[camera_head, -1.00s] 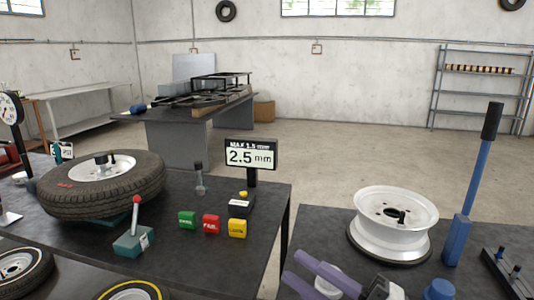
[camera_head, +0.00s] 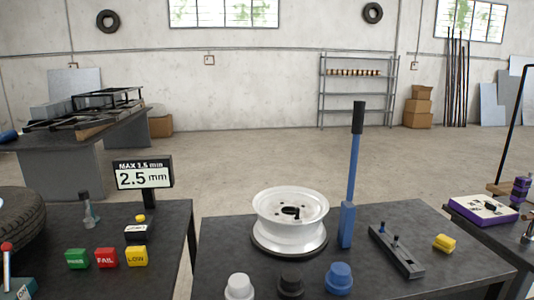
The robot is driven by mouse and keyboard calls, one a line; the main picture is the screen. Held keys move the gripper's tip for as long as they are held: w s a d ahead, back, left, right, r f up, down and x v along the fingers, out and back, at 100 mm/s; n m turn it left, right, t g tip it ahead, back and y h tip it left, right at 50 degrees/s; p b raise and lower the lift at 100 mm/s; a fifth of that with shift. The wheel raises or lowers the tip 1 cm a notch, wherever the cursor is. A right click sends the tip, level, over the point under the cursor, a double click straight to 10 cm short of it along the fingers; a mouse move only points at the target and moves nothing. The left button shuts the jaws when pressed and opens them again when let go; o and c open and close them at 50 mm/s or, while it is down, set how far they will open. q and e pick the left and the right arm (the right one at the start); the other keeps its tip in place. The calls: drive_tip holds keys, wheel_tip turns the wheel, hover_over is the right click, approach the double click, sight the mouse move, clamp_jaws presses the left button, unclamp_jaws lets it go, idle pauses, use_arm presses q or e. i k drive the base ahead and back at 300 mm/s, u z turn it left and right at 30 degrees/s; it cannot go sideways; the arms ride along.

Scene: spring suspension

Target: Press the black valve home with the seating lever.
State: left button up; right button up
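A white wheel rim (camera_head: 290,222) lies flat on a dark round base on the middle table. A small black valve-like stem (camera_head: 297,212) shows inside the rim's dish; how deep it sits I cannot tell. The blue lever (camera_head: 354,170), apparently the seating lever, stands upright right of the rim with a black grip on top. Its lower part is a thicker blue block. Neither of my grippers is in view.
White (camera_head: 239,287), black (camera_head: 291,284) and blue (camera_head: 339,278) round pieces stand along the table's front. A gap separates the left table (camera_head: 170,222).

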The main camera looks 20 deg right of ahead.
sight(359, 106)
drive_tip(key=k, duration=0.5)
drive_tip(key=z, duration=1.25)
drive_tip(key=i, duration=1.55)
drive_tip(key=u, duration=0.9)
